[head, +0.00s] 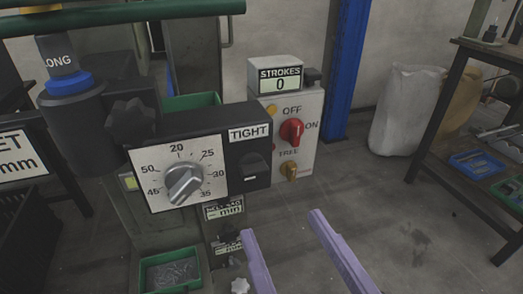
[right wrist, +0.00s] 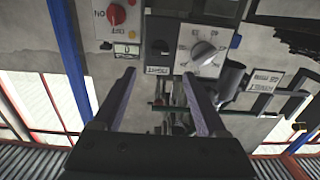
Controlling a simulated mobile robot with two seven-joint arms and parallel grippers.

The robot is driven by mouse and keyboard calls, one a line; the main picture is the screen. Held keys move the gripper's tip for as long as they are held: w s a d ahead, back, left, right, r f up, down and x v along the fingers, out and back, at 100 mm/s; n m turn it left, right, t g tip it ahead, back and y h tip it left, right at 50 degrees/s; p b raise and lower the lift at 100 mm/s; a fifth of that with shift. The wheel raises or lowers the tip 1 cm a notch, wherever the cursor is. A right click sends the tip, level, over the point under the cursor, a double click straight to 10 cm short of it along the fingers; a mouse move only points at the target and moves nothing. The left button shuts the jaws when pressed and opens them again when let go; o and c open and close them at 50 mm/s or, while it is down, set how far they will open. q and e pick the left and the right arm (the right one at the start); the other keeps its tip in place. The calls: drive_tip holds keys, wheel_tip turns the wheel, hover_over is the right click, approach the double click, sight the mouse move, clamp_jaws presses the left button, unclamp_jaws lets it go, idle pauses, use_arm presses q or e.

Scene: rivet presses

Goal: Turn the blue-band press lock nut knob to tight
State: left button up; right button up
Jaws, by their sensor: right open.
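The press has a blue band (head: 70,83) around its dark upright cylinder, under a cap marked LONG. A dark lobed knob (head: 130,118) sits beside the cylinder. A white TIGHT label (head: 249,133) is above a black panel with a rounded black part (head: 255,168); the panel also shows in the right wrist view (right wrist: 161,46), upside down. I cannot tell which part is the lock nut knob. A grey pointer dial (head: 185,184) is left of that panel. My right gripper (head: 282,225) is open and empty, below and right of the panel. My left gripper is not in view.
A control box with a red ON/OFF knob (head: 291,131) and a STROKES counter (head: 280,79) reading 0 stands right of the panel. A green bin (head: 171,270) is below the dial. A bench (head: 470,160) stands at the right.

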sight(258, 177)
use_arm(q)
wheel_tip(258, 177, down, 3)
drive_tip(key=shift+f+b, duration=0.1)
drive_tip(key=shift+b, duration=1.05)
use_arm(e)
drive_tip(key=x, duration=1)
drive_tip(key=shift+f, duration=0.2)
drive_tip(key=shift+c, duration=0.2)
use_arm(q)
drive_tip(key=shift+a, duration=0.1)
use_arm(e)
clamp_jaws()
